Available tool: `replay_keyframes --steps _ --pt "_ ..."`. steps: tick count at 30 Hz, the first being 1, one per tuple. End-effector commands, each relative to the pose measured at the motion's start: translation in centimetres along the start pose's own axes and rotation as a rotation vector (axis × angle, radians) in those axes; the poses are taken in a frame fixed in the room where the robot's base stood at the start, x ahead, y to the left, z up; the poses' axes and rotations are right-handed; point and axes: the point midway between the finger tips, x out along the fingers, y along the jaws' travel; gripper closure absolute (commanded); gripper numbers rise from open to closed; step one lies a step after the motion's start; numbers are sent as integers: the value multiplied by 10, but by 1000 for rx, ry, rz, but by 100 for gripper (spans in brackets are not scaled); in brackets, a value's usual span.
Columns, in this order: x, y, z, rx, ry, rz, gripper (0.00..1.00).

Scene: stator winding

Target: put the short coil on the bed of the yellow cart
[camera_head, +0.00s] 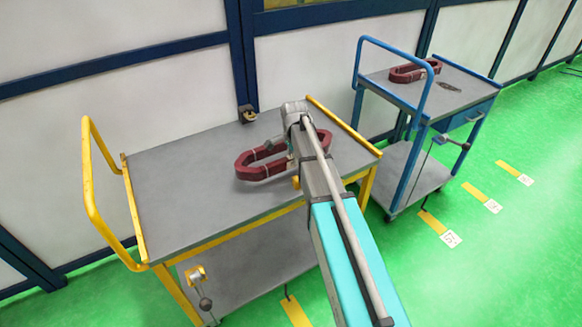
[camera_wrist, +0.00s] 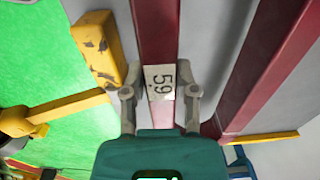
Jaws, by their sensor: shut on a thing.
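A dark red coil (camera_head: 262,171), a long loop with rounded ends, is over the right part of the grey bed of the yellow cart (camera_head: 185,185). The head view does not show clearly whether it touches the bed. My arm hides part of it. The coil's other straight side (camera_wrist: 268,60) runs at the right there.
A blue cart (camera_head: 405,88) stands at the back right with another dark red coil (camera_head: 412,73) and a small dark item (camera_head: 449,86) on top. The left part of the yellow cart's bed is clear. Its yellow handle (camera_head: 91,190) rises at the left. A white panelled wall is behind.

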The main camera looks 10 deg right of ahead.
Motion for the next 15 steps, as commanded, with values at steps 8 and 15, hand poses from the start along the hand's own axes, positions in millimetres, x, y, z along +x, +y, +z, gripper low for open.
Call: replay_keyframes --steps 8,15 --pt "0 -1 0 0 0 -1 100" --pt "13 -7 5 -2 0 -1 100"
